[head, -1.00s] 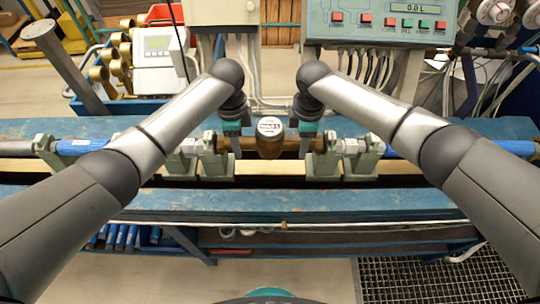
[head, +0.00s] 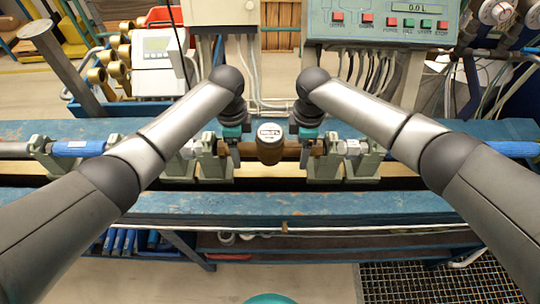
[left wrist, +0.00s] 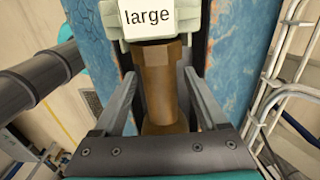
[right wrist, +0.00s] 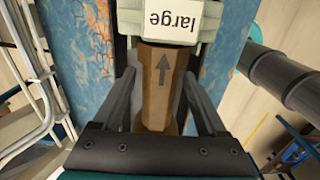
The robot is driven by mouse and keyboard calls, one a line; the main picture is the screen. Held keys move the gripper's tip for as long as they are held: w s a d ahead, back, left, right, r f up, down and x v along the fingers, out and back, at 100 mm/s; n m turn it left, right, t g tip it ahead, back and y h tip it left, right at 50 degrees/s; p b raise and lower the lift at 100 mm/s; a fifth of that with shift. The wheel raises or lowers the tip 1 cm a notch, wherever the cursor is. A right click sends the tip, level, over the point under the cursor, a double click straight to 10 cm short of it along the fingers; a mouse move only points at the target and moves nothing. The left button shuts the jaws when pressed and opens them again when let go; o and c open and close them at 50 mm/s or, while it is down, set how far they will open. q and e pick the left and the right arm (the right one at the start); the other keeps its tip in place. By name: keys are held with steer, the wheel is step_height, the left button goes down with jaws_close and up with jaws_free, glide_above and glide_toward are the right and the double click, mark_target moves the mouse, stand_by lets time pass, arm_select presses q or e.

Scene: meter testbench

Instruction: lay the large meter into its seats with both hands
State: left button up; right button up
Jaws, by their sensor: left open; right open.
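The large meter (head: 270,157), a brown pipe body with a round pale-capped dial, lies level between two grey-green seats, the left one (head: 213,165) and the right one (head: 325,165). Its hexagonal ends meet the seats labelled "large" in the left wrist view (left wrist: 140,32) and right wrist view (right wrist: 172,35). My left gripper (head: 235,155) is open, its fingers on either side of the meter's left end, with gaps showing. My right gripper (head: 306,155) is open around the right end likewise. An arrow marks the brown body (right wrist: 160,85) in the right wrist view. The seat contact underneath is hidden.
Blue pipe pieces (head: 78,148) run in line on both sides along the bench. The blue bench edge (head: 270,205) is clear in front. A control box (head: 385,22) with buttons and a white display unit (head: 158,60) stand behind.

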arm_select(q)
steer(key=shift+r, duration=0.1)
step_height(320, 180, up, 11)
steer(key=shift+f, duration=0.1)
arm_select(e)
steer(key=shift+r, duration=0.15)
arm_select(q)
steer(key=shift+r, duration=0.5)
arm_select(e)
step_height(320, 180, up, 12)
steer(key=shift+f, duration=0.1)
steer(key=shift+s+f, duration=0.1)
